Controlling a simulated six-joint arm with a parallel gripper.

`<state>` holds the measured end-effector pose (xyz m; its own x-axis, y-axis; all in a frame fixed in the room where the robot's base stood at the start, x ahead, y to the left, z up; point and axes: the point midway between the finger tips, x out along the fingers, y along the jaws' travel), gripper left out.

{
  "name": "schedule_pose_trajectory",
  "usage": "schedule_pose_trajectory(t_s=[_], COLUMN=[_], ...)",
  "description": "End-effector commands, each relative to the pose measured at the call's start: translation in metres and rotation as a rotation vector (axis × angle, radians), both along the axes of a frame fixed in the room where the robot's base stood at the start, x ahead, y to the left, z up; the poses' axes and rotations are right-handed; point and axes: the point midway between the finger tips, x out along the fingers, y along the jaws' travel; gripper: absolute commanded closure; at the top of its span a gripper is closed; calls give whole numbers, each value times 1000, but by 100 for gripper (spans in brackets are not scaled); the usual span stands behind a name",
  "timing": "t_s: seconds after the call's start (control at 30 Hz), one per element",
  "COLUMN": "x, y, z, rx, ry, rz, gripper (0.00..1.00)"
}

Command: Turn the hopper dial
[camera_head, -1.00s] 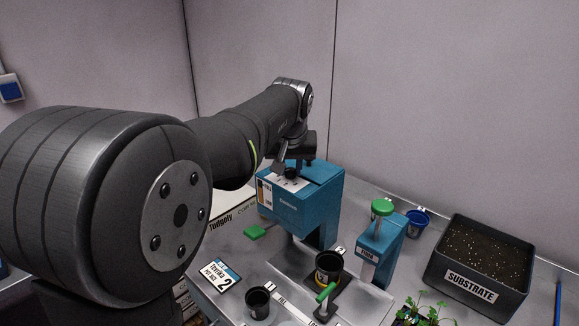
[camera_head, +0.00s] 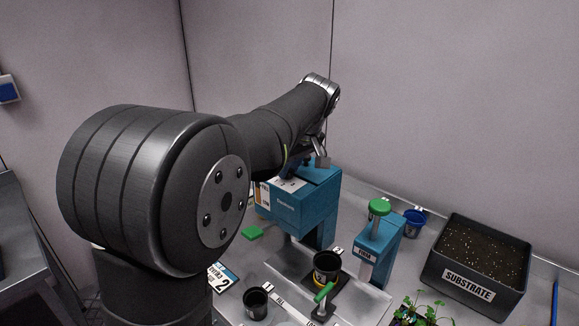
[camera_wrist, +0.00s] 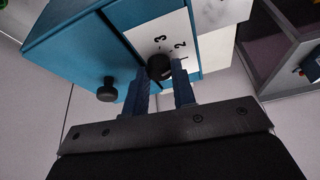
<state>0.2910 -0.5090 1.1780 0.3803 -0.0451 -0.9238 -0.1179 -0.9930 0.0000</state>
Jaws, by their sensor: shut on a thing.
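The hopper (camera_head: 310,212) is a blue box on a stand at the middle of the bench in the head view. It also fills the upper left of the wrist view (camera_wrist: 80,48). Its dial (camera_wrist: 159,66) is a black knob on a white plate marked 2 and 3. My gripper (camera_wrist: 162,78) reaches down to the hopper top, and its two blue fingers stand on either side of the dial, shut on it. In the head view my gripper (camera_head: 294,172) hides most of the dial.
A separate black knob (camera_wrist: 107,90) sits on the hopper beside the plate. A blue post with a green cap (camera_head: 380,207) stands to the right, with a substrate bin (camera_head: 468,289) beyond. Black pots (camera_head: 327,265) and a green-handled tool (camera_head: 324,293) stand in front.

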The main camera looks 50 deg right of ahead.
Motion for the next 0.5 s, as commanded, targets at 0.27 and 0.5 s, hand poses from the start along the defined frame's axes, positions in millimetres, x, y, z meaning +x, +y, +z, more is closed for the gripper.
schedule_pose_trajectory(t_s=[0.27,0.5], x=[0,0], y=[-1,-1], z=[1,1], rx=[-2,-2], ry=[-2,-1], rz=[32,32], gripper=[99,99])
